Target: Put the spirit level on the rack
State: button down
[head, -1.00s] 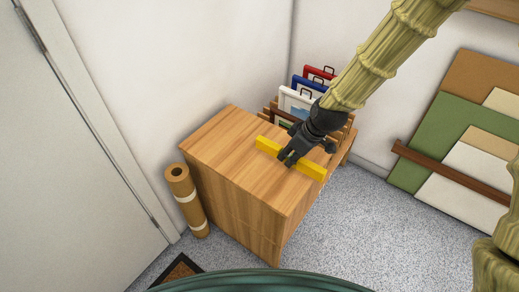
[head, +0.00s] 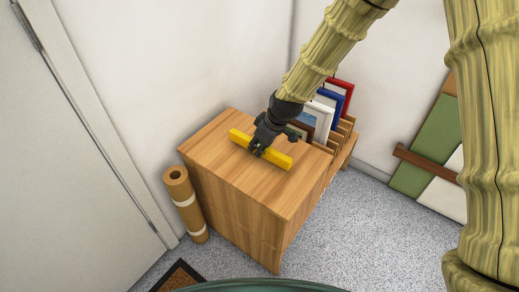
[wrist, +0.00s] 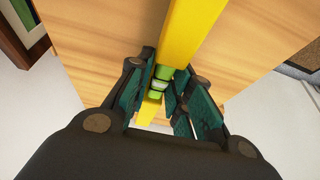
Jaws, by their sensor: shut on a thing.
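The spirit level is a long yellow bar (head: 278,157) over the top of the wooden cabinet. My gripper (head: 257,152) is shut on it near its middle. In the wrist view, the two dark finger pads of my gripper (wrist: 161,90) close on the level (wrist: 190,35) around its green vial. I cannot tell whether the level touches the cabinet top or is held just above it. The wooden rack (head: 345,128) is at the cabinet's back right end. It holds several framed prints upright in slots, with red, blue, white and dark frames. My arm hides part of the rack.
The cabinet top (head: 215,140) is bare to the left of and in front of the level. A brown roll (head: 186,205) stands on the floor against the cabinet's left side. Coloured boards (head: 430,150) lean behind a brown rail on the right wall.

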jog(key=shift+f, duration=0.7)
jog(key=c, duration=1.3)
grip_release()
jog(key=shift+f, duration=0.1)
jog(key=p+v, duration=0.2)
jog(key=v, duration=1)
